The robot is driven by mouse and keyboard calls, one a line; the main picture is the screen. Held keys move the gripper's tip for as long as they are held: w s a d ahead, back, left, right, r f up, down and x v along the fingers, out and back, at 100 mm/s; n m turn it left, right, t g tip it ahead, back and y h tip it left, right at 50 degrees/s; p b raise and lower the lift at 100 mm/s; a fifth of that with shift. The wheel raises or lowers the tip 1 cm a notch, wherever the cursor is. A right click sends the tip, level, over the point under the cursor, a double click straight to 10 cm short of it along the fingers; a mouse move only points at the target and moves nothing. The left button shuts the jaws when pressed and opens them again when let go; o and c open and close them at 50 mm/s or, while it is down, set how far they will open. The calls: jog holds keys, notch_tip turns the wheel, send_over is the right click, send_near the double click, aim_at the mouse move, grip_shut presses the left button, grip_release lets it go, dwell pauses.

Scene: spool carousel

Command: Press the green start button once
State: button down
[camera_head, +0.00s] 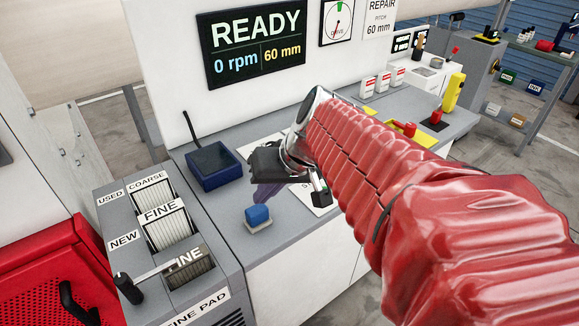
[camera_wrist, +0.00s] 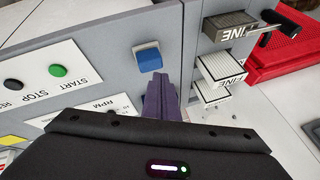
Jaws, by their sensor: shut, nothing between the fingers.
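The round green start button (camera_wrist: 57,71) shows in the wrist view on a white label plate, left of my fingers, with the word START beside it. A black button (camera_wrist: 13,85) sits farther left on the same plate. My gripper (camera_wrist: 158,78) is shut and empty, its purple fingers pointing toward a blue block and apart from the green button. In the head view my gripper (camera_head: 266,196) hangs over the grey bench, and the green button is hidden there behind my gripper and arm.
The blue block (camera_head: 258,216) on a pale base lies near the bench's front edge; it also shows in the wrist view (camera_wrist: 149,57). A dark blue tray (camera_head: 213,167) stands left of my gripper. The display (camera_head: 252,45) reads READY, 0 rpm, 60 mm. A pad rack (camera_head: 165,230) stands front left.

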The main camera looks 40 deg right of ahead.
jog(key=w+d+m+t+h, duration=0.1)
jog(key=d+m+t, duration=0.2)
jog(key=d, duration=1.7)
jog(key=shift+r+m, duration=0.25)
jog(key=shift+m, duration=0.35)
jog(key=shift+f, duration=0.15)
jog(key=shift+f, duration=4.25)
jog(key=shift+f, duration=0.75)
jog(key=shift+r, duration=0.8)
